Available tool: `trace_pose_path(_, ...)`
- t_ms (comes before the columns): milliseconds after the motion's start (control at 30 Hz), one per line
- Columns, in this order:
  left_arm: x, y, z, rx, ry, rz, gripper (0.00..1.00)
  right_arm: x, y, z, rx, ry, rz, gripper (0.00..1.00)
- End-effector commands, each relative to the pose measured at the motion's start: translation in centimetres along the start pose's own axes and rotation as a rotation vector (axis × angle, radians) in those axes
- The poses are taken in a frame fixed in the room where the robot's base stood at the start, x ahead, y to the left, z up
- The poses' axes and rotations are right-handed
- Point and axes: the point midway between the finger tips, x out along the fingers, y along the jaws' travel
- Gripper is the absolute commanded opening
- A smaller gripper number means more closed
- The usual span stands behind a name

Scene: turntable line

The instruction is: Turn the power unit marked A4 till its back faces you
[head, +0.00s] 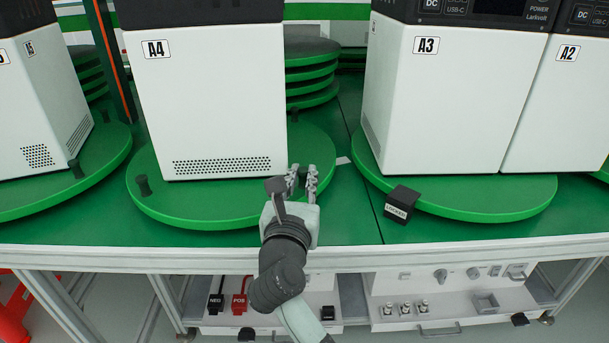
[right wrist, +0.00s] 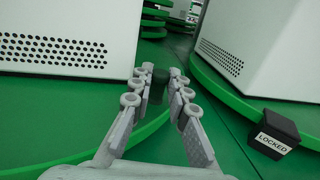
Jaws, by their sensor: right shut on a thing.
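The power unit A4 (head: 215,100) is a white box with a dark top, upright on a round green turntable (head: 200,215). A plain white face with a band of vent holes low down is towards me; its top is cut off by the frame. A dark peg (head: 143,185) stands at the turntable's left edge, and another shows at its far right. My right gripper (head: 303,172) is at the turntable's front right rim. In the right wrist view its fingers are closed around a dark peg (right wrist: 158,90), partly hidden by them. My left gripper is out of view.
Unit A3 (head: 430,110) stands on a turntable to the right, with A2 (head: 560,110) beside it. A black block marked LOCKED (head: 401,204) sits at that turntable's front rim. Unit A5 (head: 40,110) is at the left. A dark post (head: 112,60) rises between A5 and A4.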

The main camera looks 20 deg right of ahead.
Motion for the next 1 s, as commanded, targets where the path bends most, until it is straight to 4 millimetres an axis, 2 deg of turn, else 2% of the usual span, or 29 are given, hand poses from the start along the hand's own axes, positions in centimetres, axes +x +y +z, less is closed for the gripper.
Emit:
trace_pose_path(33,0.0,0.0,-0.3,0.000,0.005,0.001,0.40,-0.1,1.0,0.1,0.006,-0.003,0.029,0.00)
trace_pose_path(233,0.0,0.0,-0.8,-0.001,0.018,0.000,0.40,-0.1,1.1,0.1,0.006,-0.003,0.033,0.00)
trace_pose_path(600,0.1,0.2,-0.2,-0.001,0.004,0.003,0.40,-0.1,1.1,0.2,0.007,-0.004,0.034,0.00)
trace_pose_path(633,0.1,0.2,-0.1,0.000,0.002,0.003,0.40,-0.1,1.1,0.2,0.007,-0.004,0.034,0.20)
trace_pose_path(667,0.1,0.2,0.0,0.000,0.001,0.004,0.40,-0.1,1.1,0.2,0.007,-0.004,0.034,0.24)
trace_pose_path(1000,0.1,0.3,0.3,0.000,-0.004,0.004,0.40,-0.1,0.8,0.1,0.004,-0.005,0.027,0.25)
